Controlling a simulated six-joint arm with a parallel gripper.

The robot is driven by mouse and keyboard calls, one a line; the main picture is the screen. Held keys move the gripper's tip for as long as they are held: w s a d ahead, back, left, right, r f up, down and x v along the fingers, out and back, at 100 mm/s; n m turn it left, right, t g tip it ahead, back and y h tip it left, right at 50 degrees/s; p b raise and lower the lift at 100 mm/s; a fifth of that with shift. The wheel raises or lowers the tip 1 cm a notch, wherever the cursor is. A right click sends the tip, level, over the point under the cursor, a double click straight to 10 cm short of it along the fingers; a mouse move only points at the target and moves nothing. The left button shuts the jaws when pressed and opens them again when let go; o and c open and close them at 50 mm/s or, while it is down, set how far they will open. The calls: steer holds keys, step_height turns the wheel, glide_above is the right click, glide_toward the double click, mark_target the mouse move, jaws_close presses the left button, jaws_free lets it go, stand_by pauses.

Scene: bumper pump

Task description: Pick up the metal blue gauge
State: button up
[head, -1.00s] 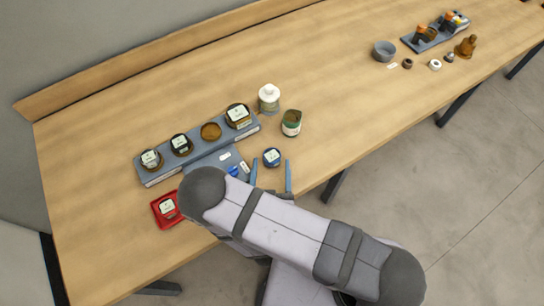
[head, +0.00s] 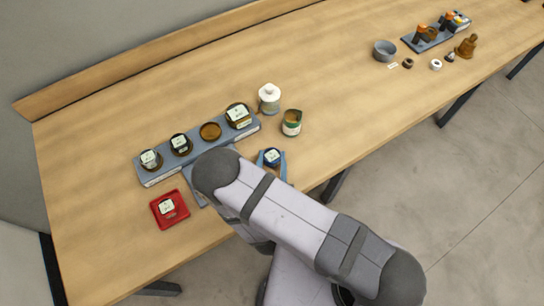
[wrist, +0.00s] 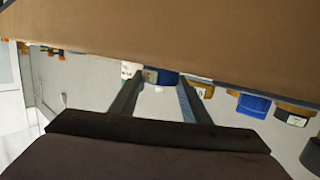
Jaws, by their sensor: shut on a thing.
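The blue gauge (head: 272,156) is a small round dark-blue piece with a pale face, near the front edge of the table in the head view. My gripper (head: 272,161) has its blue fingers on either side of it and is shut on it. In the wrist view my gripper (wrist: 161,84) shows its two fingers reaching to the blue gauge (wrist: 168,78), which is partly hidden between the tips. I cannot tell whether the gauge is clear of the table.
A grey rack (head: 155,180) with several round gauges lies left of my gripper. A red tray (head: 157,221) holds another gauge. A green-labelled jar (head: 291,124) and a white-topped container (head: 269,99) stand behind.

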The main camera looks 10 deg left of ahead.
mark_target(272, 160)
steer(key=shift+r, duration=0.1)
steer(key=shift+c, duration=0.2)
step_height(272, 160, up, 10)
steer(key=p, duration=0.8)
steer(key=shift+f, duration=0.2)
